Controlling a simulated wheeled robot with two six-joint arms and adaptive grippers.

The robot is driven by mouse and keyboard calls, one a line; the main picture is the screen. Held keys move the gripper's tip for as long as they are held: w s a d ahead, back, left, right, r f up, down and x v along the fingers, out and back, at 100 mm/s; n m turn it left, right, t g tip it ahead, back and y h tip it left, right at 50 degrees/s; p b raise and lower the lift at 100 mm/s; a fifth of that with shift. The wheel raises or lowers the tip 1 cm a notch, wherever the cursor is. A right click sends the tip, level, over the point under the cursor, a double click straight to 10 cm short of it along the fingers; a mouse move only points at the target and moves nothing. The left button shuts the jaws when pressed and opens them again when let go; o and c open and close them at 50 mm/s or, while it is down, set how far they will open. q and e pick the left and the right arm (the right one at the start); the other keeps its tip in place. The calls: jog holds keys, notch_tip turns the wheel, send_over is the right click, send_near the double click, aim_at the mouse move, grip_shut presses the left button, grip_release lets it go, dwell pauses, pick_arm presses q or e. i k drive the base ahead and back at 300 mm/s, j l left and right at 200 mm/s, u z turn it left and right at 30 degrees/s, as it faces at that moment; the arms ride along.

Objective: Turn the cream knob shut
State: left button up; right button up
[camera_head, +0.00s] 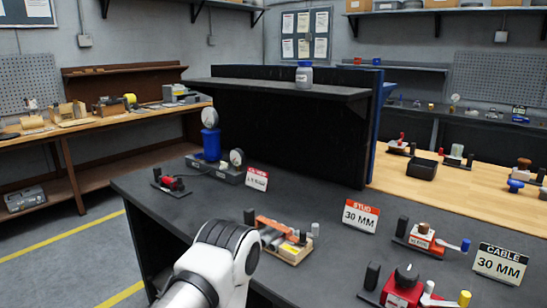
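No knob shows clearly as cream. A small pale cylinder (457,151) on a small device stands on the wooden bench top at right; I cannot tell whether it is the cream knob. A red and white unit (420,239) on the dark bench has a brown knob (424,228) and a blue-tipped lever (452,246). A red unit (401,292) at the front right has a black knob (407,273) and a pale lever (429,288). One white arm link of mine rises at the bottom centre-left. Neither gripper is in view.
The dark bench (350,251) carries a wooden tool tray (295,256), gauges with a blue cylinder (211,144), a small red valve (171,183), and "30 MM" (361,216) and "CABLE" (500,264) signs. A raised black shelf (290,88) stands behind. Floor at left is clear.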

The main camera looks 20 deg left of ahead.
aim_at(224, 165)
jog(key=j+z, duration=0.15)
jog(key=j, duration=0.35)
jog(key=j+z, duration=0.2)
jog(key=j, duration=0.25)
jog(key=j+z, duration=0.15)
jog(key=j, duration=0.35)
jog(key=k+j+z, duration=0.15)
jog(key=j, duration=0.35)
jog(key=j+z, duration=0.15)
jog(key=j, duration=0.3)
jog(key=k+j+z, duration=0.2)
jog(key=j, duration=0.25)
